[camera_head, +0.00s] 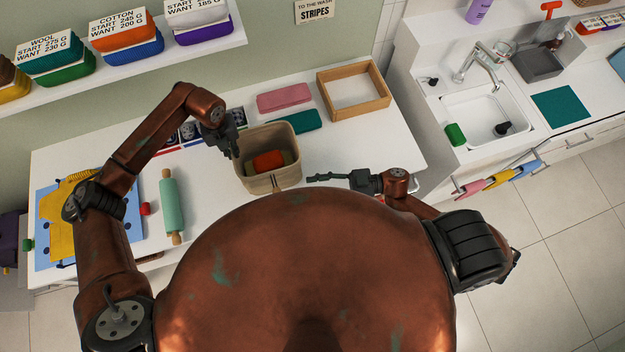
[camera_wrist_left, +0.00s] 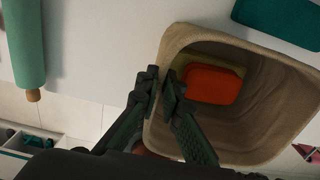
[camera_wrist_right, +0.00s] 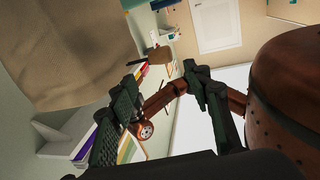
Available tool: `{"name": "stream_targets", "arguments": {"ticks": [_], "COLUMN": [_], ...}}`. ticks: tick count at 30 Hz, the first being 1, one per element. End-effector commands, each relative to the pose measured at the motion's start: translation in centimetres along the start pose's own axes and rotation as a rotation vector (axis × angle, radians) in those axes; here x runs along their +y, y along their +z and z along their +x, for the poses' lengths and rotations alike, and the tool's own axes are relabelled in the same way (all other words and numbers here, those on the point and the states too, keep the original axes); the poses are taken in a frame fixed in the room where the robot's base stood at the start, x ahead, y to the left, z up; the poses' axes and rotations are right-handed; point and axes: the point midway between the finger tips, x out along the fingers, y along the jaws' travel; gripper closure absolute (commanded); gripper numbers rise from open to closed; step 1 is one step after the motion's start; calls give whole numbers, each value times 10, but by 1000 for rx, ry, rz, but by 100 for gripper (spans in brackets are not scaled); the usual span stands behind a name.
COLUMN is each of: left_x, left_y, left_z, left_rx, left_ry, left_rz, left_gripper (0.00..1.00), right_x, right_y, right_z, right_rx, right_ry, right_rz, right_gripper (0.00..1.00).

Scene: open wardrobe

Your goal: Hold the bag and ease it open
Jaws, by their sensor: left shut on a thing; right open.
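The bag (camera_head: 268,183) is a tan fabric bag standing upright on the white table, its mouth wide and facing up. An orange-red item (camera_head: 268,160) lies inside it, with something yellowish beside it. My left gripper (camera_head: 234,152) is at the bag's left rim, shut on it; the left wrist view shows the rim (camera_wrist_left: 165,62) between its fingers. My right gripper (camera_head: 312,178) is open to the right of the bag, apart from it. In the right wrist view the bag's side (camera_wrist_right: 75,55) fills the upper left, beyond the open fingers (camera_wrist_right: 160,85).
A teal rolling pin (camera_head: 172,205) lies left of the bag. A pink block (camera_head: 284,97), a teal block (camera_head: 297,122) and an empty wooden frame (camera_head: 353,90) lie behind and right. A sink (camera_head: 485,118) is at the right. The tabletop right of the bag is clear.

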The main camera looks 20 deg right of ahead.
Motion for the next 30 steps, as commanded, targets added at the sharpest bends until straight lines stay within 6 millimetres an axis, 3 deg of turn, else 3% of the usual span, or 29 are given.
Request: {"name": "stream_targets", "arguments": {"ticks": [4, 8, 18, 24, 30], "left_x": [0, 0, 0, 0, 0], "left_y": [0, 0, 0, 0, 0], "left_z": [0, 0, 0, 0, 0], "left_rx": [-1, -1, -1, -1, -1], "left_ry": [-1, -1, -1, -1, -1], "left_rz": [0, 0, 0, 0, 0], "left_gripper": [100, 100, 100, 100, 100], "right_x": [-2, -5, -21, -29, -34], "right_y": [0, 0, 1, 1, 2], "right_z": [1, 3, 6, 4, 2], "right_rx": [0, 6, 87, 170, 235], "right_ry": [-16, -53, -189, -245, -271], "right_rz": [-71, -255, -961, -1334, -1563], "right_gripper": [67, 76, 99, 100, 100]}}
